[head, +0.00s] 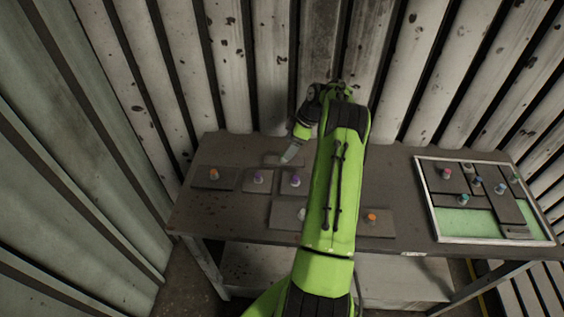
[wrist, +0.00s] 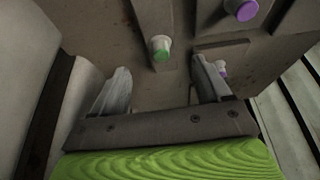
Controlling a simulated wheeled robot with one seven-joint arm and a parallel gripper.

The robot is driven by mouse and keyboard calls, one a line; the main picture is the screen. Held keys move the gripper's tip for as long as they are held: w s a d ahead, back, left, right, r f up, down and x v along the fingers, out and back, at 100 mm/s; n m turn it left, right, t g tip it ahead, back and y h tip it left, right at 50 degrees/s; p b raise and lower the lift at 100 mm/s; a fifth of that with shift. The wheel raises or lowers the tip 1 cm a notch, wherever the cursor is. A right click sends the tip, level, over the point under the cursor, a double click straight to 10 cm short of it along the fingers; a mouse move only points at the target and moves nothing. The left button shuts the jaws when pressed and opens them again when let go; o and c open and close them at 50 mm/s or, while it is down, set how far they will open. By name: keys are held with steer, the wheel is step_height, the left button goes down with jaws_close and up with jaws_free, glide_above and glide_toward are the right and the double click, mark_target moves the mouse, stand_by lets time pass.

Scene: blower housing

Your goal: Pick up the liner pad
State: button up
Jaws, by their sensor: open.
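Several flat grey-brown pads with coloured knobs lie on the table; which one is the liner pad I cannot tell for sure. In the wrist view a narrow pad (wrist: 152,20) with a green knob (wrist: 160,47) lies ahead, between the lines of my fingers. My gripper (wrist: 161,68) is open and empty, with its fingers on either side of that knob. In the head view my gripper (head: 290,154) hangs over the back of the table, by a thin pad (head: 272,160). My arm hides part of the table middle.
On the table (head: 190,213) are an orange-knobbed pad (head: 200,183), two purple-knobbed pads (head: 252,188) (head: 283,191) and another orange-knobbed pad (head: 382,229). A white-rimmed tray (head: 428,205) with a green floor holds several knobbed pieces at right. Corrugated walls stand close behind and left.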

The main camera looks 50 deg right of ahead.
steer(key=x, duration=0.6)
steer(key=shift+f, duration=0.15)
steer(key=shift+s, duration=0.1)
steer(key=shift+c, duration=0.4)
steer(key=c, duration=1.1)
steer(key=shift+o, duration=0.2)
step_height(320, 180, up, 15)
steer(key=p, duration=0.4)
steer(key=shift+p, duration=0.35)
